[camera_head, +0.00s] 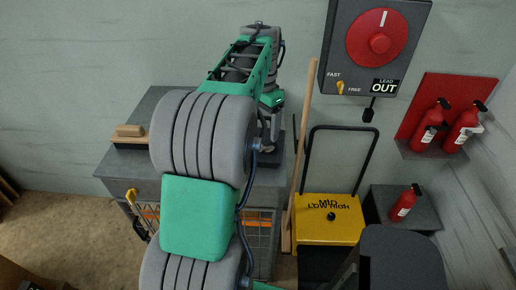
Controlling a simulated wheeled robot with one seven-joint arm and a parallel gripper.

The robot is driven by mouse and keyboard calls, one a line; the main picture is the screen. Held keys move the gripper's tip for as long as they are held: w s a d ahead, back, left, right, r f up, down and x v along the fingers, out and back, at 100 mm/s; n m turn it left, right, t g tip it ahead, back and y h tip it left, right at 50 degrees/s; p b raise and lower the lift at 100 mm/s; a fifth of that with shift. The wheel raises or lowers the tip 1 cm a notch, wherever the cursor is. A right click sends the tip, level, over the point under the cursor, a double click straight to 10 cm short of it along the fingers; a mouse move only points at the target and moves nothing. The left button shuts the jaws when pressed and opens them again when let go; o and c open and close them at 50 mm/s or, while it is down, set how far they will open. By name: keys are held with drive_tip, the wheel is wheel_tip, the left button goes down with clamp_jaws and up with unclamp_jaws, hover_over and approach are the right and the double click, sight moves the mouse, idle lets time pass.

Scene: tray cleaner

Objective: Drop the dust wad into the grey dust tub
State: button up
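My arm reaches away over a grey bench (143,159), and its thick links cover much of the bench top. My gripper (268,142) points down over the right part of the bench, by a dark flat tray (268,162). It is small and partly hidden by my own arm, so I cannot tell whether its fingers are open or shut or hold anything. I cannot make out the dust wad. I cannot identify the grey dust tub for certain.
A wooden-backed brush (130,131) lies at the bench's left. A wooden pole (302,150) leans at its right, beside a yellow machine (325,225) with a black handle. A control box (375,45) and red extinguishers (430,125) are farther right.

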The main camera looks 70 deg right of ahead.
drive_tip(key=shift+o, duration=0.5)
drive_tip(key=shift+r, duration=0.1)
wheel_tip(320, 180, up, 8)
drive_tip(key=shift+f, duration=0.2)
